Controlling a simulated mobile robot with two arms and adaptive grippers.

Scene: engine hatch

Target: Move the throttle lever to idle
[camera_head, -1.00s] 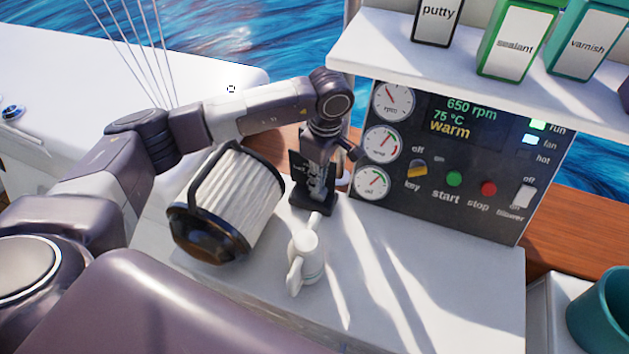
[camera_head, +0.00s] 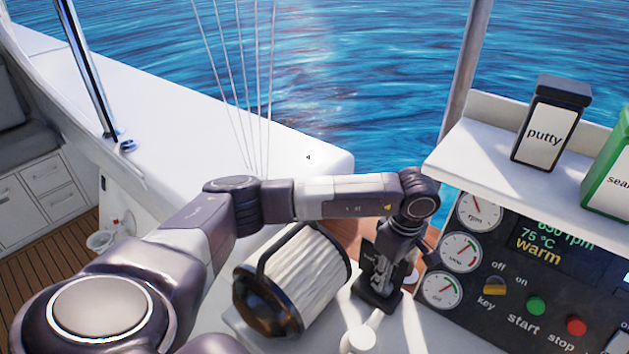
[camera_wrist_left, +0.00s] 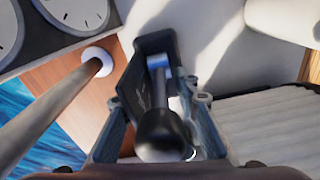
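The throttle is a small black unit (camera_head: 376,296) on the white counter, between the white pleated filter and the instrument panel. In the left wrist view its lever ends in a round black knob (camera_wrist_left: 163,135), with the dark base plate (camera_wrist_left: 152,88) behind it. My left gripper (camera_head: 388,262) reaches down over the throttle from above. In the left wrist view its two fingers (camera_wrist_left: 160,130) stand apart on either side of the knob, with a gap visible at the left. In the head view the gripper hides most of the lever. The lever's setting cannot be read. My right gripper is not in view.
The pleated filter (camera_head: 305,275) lies close left of the throttle. A white jug-like item (camera_head: 358,340) stands in front. The instrument panel (camera_head: 515,285), reading "warm", is at the right, below a shelf (camera_head: 480,150) with a putty container (camera_head: 548,125). A metal post (camera_head: 462,75) rises behind.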

